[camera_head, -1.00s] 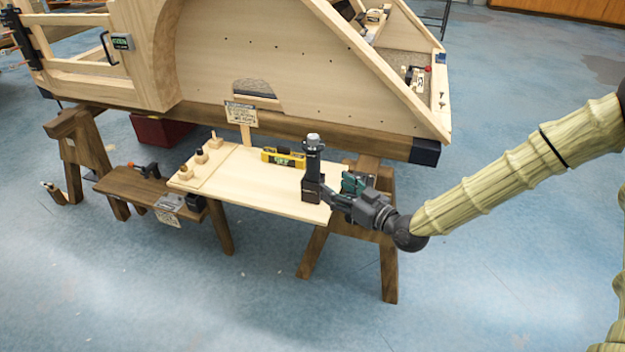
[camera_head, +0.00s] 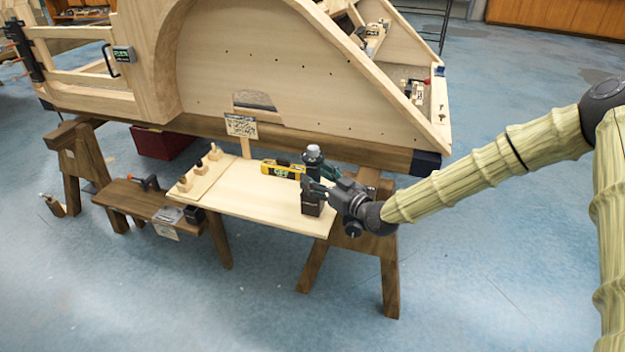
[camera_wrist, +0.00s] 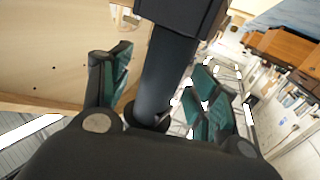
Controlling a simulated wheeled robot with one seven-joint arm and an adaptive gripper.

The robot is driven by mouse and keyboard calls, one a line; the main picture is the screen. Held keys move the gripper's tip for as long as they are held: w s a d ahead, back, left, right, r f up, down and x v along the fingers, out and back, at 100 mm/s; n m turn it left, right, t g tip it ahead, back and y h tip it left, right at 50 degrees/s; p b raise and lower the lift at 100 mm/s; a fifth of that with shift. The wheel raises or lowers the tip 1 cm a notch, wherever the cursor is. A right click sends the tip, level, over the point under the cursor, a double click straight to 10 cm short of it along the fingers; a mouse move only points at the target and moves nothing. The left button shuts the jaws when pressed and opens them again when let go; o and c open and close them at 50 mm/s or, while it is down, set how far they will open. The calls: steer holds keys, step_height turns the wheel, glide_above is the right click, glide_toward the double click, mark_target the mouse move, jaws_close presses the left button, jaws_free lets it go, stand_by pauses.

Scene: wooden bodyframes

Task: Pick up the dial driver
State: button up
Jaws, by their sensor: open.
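The dial driver (camera_head: 312,207) looks like a dark upright tool with a block-like base and a round, grey-topped head. It stands on the right end of the light wooden board. My gripper (camera_head: 317,188) is at its middle, coming from the right, with green-padded fingers. In the wrist view, the driver's dark shaft (camera_wrist: 168,75) runs between the two spread fingers, one on each side, with a dark block at the top edge. The fingers look apart from the shaft. The gripper's own body hides the lower part of that view.
A yellow level (camera_head: 282,169) lies just left of the driver. Wooden pegs (camera_head: 200,167) stand on the board's left end. The large wooden bodyframe (camera_head: 270,70) rises close behind. A lower brown bench (camera_head: 130,194) is at left. The floor in front is open.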

steer(key=shift+x, duration=0.9)
steer(key=c, duration=1.3)
steer(key=shift+r, duration=0.1)
